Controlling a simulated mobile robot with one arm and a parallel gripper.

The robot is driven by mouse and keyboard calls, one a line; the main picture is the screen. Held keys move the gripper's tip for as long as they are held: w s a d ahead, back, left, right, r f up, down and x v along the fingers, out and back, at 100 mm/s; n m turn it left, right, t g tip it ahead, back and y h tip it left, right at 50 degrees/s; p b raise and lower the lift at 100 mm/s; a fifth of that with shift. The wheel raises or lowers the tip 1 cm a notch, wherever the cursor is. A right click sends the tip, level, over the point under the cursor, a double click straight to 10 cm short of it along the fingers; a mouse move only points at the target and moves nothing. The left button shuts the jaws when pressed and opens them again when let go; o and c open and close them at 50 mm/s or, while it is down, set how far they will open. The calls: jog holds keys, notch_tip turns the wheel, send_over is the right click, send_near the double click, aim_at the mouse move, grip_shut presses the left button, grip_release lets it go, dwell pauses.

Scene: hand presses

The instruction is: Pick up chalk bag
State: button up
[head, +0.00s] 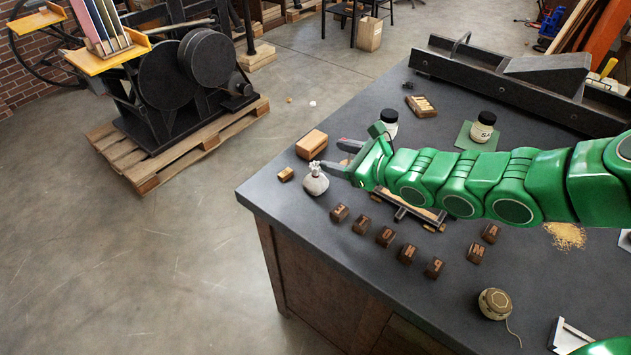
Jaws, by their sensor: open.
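The chalk bag (315,184) is a small whitish pouch with a gathered, tied top. It stands near the left corner of the dark table in the head view. My gripper (331,156) reaches in from the right, at the end of my green arm. Its grey fingers are open and spread apart, with the tips just above and to the right of the bag's tied neck in the picture. One finger tip appears to overlap the bag's top edge. I cannot tell whether it touches the bag.
A wooden box (311,144) and a small wooden block (286,174) stand close behind and left of the bag. Several dark letter blocks (385,237) lie in front. A twine ball (495,303) and a lidded jar (482,127) stand farther right. The table edge (262,213) is close.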

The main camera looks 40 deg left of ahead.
aim_at(316, 177)
jog(key=f+m, duration=0.1)
jog(key=f, duration=0.1)
jog(key=a+f+m, duration=0.1)
jog(key=f+m, duration=0.1)
jog(key=f, duration=0.1)
jog(key=shift+w+a+f+h, duration=0.15)
jog(key=shift+a+f+h, duration=0.2)
jog(key=shift+h, duration=0.05)
jog(key=shift+x, duration=3.75)
jog(key=shift+r, duration=0.15)
grip_shut()
jog(key=shift+r, duration=0.1)
